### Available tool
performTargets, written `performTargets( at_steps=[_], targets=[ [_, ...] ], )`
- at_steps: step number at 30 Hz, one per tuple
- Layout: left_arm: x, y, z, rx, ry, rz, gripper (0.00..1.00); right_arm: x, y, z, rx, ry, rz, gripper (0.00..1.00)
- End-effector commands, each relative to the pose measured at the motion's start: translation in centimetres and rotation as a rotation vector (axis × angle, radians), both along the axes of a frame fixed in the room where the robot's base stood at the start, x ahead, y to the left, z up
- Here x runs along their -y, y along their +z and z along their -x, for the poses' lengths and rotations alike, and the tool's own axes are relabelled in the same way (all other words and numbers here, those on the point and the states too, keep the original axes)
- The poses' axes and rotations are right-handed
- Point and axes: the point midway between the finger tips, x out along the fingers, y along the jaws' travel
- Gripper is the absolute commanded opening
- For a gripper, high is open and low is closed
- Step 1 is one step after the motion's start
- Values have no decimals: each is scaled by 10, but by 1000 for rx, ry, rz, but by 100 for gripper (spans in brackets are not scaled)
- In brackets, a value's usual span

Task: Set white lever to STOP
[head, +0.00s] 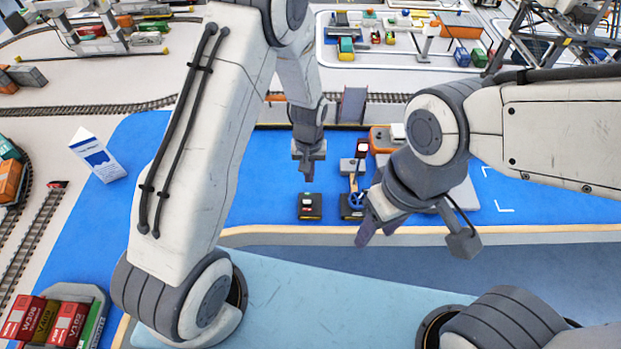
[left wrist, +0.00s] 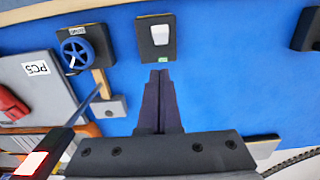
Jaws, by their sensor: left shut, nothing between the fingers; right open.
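The white lever (head: 307,202) sits on a small black box (head: 317,213) on the blue mat. A green label (head: 305,194) is on the box's far side; its text is too small to read. In the left wrist view the white lever (left wrist: 160,34) stands on the black box (left wrist: 148,50), with the green label (left wrist: 163,57) at the end nearest my fingers. My left gripper (head: 309,177) is shut and empty, just behind the box and apart from the lever; its closed tips also show in the left wrist view (left wrist: 159,74). My right gripper (head: 412,240) is open and empty, to the right.
A blue handwheel (left wrist: 77,52) on another black box stands beside the lever box, close to my right gripper. A grey PC5 plate (left wrist: 38,85) lies beyond it. A blue-and-white carton (head: 97,158) stands at the left.

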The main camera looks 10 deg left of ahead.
Motion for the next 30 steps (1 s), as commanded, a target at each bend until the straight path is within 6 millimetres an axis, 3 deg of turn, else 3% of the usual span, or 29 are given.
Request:
performTargets(
  at_steps=[2, 5, 15, 30],
  targets=[
    [-8, 14, -11, 2, 9, 0, 0, 0, 13, 0, 0, -1, 0, 50],
    [-3, 23, 9, 2, 4, 1, 0, 0, -2, 0, 0, 0, 0, 50],
    [12, 65, 52, 2, -6, 1, 0, 0, -13, 0, 0, 1, 0, 50],
    [12, 75, 64, -1, -2, -1, 0, 0, -14, 0, 0, 1, 0, 50]
  ],
)
